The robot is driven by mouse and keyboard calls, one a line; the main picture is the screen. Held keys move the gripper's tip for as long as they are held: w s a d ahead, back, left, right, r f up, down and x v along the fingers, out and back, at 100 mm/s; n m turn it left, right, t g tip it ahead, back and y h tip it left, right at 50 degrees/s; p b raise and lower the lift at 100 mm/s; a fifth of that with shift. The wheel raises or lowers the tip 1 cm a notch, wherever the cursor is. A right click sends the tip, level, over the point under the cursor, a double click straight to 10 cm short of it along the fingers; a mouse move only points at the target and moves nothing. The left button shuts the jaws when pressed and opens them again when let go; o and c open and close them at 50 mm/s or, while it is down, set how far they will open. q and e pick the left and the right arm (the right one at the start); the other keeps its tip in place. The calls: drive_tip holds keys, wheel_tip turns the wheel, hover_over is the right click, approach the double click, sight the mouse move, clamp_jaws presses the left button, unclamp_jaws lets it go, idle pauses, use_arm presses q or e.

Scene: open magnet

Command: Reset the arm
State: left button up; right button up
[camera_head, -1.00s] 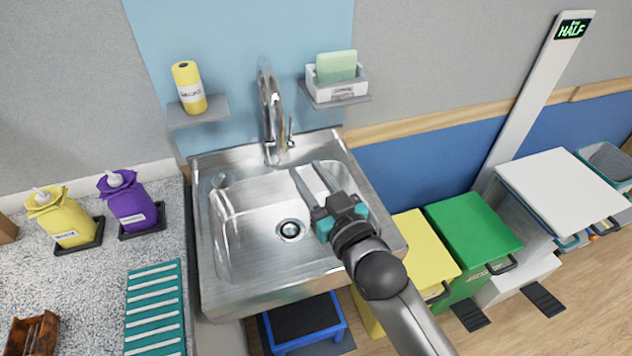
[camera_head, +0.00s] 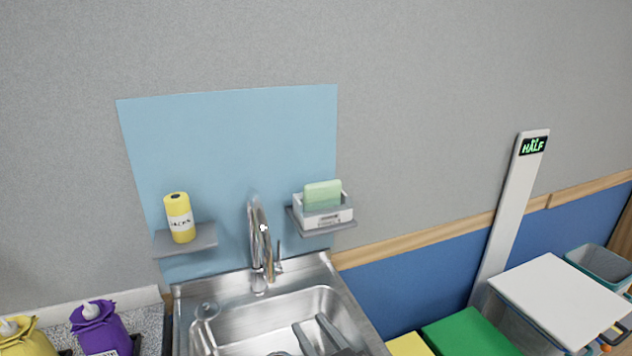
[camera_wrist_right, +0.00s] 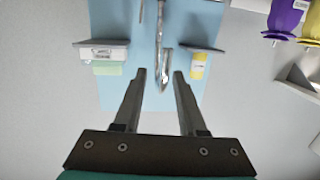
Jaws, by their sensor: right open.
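My right gripper (camera_head: 318,335) shows at the bottom edge of the head view, over the steel sink (camera_head: 290,306). Only its two fingers and a bit of its body are in frame. In the right wrist view its fingers (camera_wrist_right: 158,88) stand apart with nothing between them. The chrome faucet (camera_head: 260,238) is beyond the fingers, and it also shows in the wrist view (camera_wrist_right: 161,45). My left gripper is in neither view.
A yellow bottle (camera_head: 180,217) stands on the left wall shelf (camera_head: 200,238). A white holder (camera_head: 322,217) with a green sponge (camera_head: 322,194) sits on the right shelf. Purple (camera_head: 100,325) and yellow (camera_head: 22,338) bags are at lower left. A white-topped bin (camera_head: 560,300) stands at right.

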drive_tip(key=s+d+f+m+g+h, duration=0.2)
drive_tip(key=s+d+f+g+h, duration=0.2)
drive_tip(key=s+d+f+g, duration=0.5)
drive_tip(key=s+d+f+m+g+h, duration=0.15)
drive_tip(key=s+d+h, duration=0.25)
drive_tip(key=s+d, duration=0.6)
drive_tip(key=s+a+f+g+b, duration=0.15)
drive_tip(key=f+b, duration=0.25)
drive_tip(key=f, duration=1.1)
drive_tip(key=s+a+f+g+b, duration=0.1)
drive_tip(key=s+f+b, duration=0.2)
drive_tip(key=f, duration=1.3)
use_arm(q)
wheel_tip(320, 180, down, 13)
drive_tip(key=b, duration=0.6)
use_arm(e)
drive_tip(key=s+d+f, duration=0.3)
drive_tip(key=s+f, duration=1.2)
drive_tip(key=f, duration=0.4)
drive_tip(key=shift+s+g, duration=0.25)
drive_tip(key=shift+g, duration=0.15)
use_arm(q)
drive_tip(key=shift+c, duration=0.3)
use_arm(e)
drive_tip(key=shift+n, duration=0.25)
